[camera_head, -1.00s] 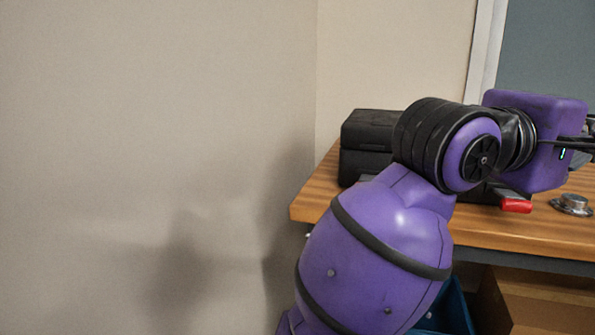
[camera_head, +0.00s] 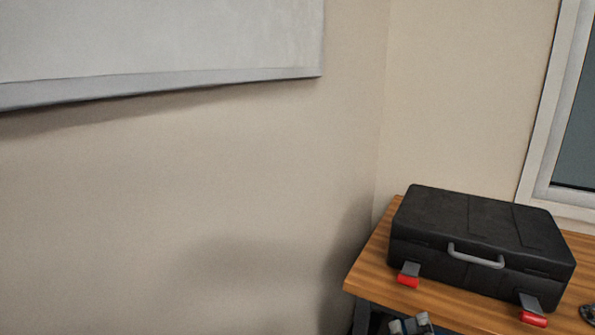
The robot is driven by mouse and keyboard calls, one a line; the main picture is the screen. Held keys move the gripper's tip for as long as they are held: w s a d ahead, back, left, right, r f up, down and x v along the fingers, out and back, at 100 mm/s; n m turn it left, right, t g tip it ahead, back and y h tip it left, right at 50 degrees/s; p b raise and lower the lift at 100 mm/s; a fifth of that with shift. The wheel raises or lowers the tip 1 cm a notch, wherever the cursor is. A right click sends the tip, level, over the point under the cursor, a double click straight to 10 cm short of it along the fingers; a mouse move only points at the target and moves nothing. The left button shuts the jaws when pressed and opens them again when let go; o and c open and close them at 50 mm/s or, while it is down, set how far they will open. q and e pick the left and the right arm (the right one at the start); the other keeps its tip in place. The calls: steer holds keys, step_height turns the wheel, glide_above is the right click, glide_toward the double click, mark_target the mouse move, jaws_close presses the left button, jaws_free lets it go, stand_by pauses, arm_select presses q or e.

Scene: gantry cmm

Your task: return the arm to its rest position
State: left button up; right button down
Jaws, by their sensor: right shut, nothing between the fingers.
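Only a small part of my right gripper (camera_head: 410,324) shows, at the bottom edge of the head view, in front of the table's front edge. Its grey and dark finger ends are close together and hold nothing that I can see. The rest of that gripper and its arm are cut off below the picture. My left gripper is not in view.
A wooden table (camera_head: 372,277) stands at the lower right, against the wall. A closed black case (camera_head: 475,233) with a grey handle and red latches lies on it. A whitish board (camera_head: 160,40) hangs at the upper left. The wall area between is clear.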

arm_select(q)
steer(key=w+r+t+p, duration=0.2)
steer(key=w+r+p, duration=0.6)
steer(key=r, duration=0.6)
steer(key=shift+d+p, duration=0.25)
steer(key=shift+p, duration=1.05)
arm_select(e)
steer(key=s+a+f+n+g, duration=0.1)
steer(key=s+f+n+g, duration=0.3)
steer(key=s+f, duration=0.3)
steer(key=s+f+n+g+y, duration=0.1)
steer(key=s+f+n+g, duration=0.3)
steer(key=s, duration=1.1)
steer(key=s+a+f+n+g, duration=0.1)
steer(key=s+f+n+g, duration=0.3)
steer(key=s+f, duration=0.6)
steer(key=shift+s+a+f+g+y, duration=0.3)
steer(key=shift+s+a, duration=0.05)
steer(key=shift+s, duration=0.05)
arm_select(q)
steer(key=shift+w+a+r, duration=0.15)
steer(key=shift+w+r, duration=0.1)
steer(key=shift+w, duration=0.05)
